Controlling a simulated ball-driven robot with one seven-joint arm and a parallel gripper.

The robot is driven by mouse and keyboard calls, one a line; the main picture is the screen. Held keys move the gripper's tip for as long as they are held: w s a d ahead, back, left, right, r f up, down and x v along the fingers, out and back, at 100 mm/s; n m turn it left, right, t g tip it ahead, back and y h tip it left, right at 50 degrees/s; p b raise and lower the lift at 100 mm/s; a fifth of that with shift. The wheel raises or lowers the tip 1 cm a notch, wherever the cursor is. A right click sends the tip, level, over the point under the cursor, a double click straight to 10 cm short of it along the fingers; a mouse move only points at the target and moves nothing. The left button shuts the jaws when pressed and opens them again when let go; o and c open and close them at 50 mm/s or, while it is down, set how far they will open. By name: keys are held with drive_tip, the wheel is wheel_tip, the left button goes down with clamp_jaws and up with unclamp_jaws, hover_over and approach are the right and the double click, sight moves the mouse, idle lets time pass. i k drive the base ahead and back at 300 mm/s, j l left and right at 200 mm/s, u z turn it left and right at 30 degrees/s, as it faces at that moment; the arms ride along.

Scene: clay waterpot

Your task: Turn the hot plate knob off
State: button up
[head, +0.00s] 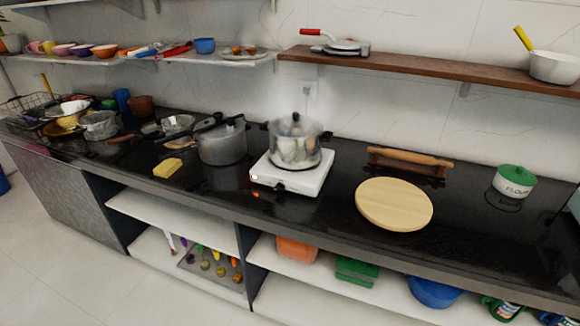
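A white hot plate (312,180) stands on the black counter near the middle of the head view. Which way the knob is turned is too small to tell. A glass-like pot (294,147) with a lid sits on the hot plate, and pale steam rises around it. My gripper is not in view.
A grey pressure cooker (222,144) stands close left of the hot plate, its handle reaching toward the left. A round wooden board (394,204) lies to the right. A yellow sponge (167,168) is further left. The counter (240,193) in front of the hot plate is clear.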

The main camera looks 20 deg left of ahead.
sight(280, 187)
drive_tip(key=i+j, duration=0.9)
drive_tip(key=j, duration=0.25)
drive_tip(key=u, duration=0.05)
